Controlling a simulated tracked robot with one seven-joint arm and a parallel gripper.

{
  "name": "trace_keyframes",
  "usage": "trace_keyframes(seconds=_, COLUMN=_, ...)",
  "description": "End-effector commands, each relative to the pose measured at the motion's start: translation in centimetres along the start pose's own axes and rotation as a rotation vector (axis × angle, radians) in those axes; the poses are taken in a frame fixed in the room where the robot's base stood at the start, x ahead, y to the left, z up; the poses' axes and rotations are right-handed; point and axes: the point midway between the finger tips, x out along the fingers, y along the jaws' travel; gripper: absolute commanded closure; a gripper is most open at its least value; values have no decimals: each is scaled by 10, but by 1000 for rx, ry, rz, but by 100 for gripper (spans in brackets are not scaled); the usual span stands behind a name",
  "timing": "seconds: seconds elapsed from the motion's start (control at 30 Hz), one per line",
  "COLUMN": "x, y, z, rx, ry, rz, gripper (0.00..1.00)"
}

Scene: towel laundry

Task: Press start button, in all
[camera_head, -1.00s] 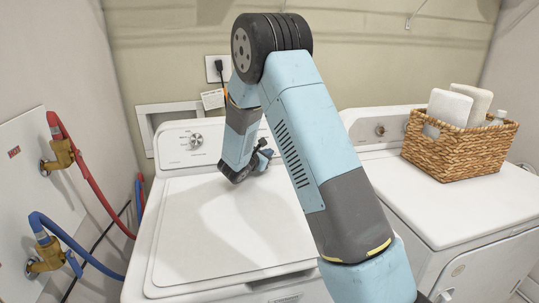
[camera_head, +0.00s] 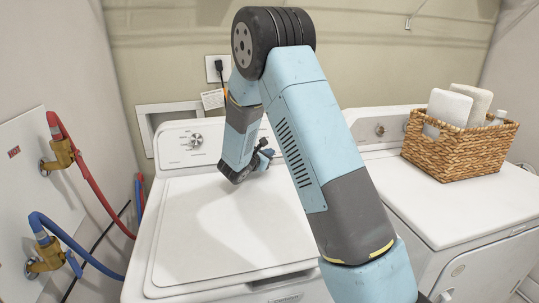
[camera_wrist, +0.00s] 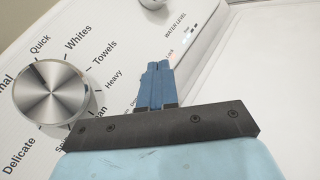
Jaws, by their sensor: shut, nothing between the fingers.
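The white washer (camera_head: 170,230) stands in the middle of the head view with its lid closed. Its control panel (camera_head: 172,146) carries a silver dial (camera_head: 196,140), which shows large in the wrist view (camera_wrist: 52,93) beside wash labels. My gripper (camera_head: 268,153) is in front of the panel, right of the dial. In the wrist view its blue fingers (camera_wrist: 158,66) are shut together and empty, pointing up the panel. A small grey metallic control (camera_wrist: 153,3) lies beyond the fingertips at the top edge, partly cut off. I cannot tell whether it is the start button or whether the fingers touch the panel.
A second white machine (camera_head: 450,215) stands at the right, with a wicker basket (camera_head: 460,150) of white towels on top. Red (camera_head: 88,175) and blue (camera_head: 85,258) hoses run along the left wall. The washer lid (camera_head: 215,250) is bare.

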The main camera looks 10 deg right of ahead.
Motion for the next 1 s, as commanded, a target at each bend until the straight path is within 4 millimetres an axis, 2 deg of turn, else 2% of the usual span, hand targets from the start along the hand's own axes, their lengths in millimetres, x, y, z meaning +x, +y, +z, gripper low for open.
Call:
trace_keyframes(seconds=0.17, x=-2, y=-2, z=2, rx=0, ry=0, rz=0, gripper=100)
trace_keyframes(seconds=0.7, x=-32, y=-22, z=23, rx=1, ry=0, rz=0, gripper=100)
trace_keyframes(seconds=1.0, x=-35, y=-25, z=25, rx=0, ry=0, rz=0, gripper=100)
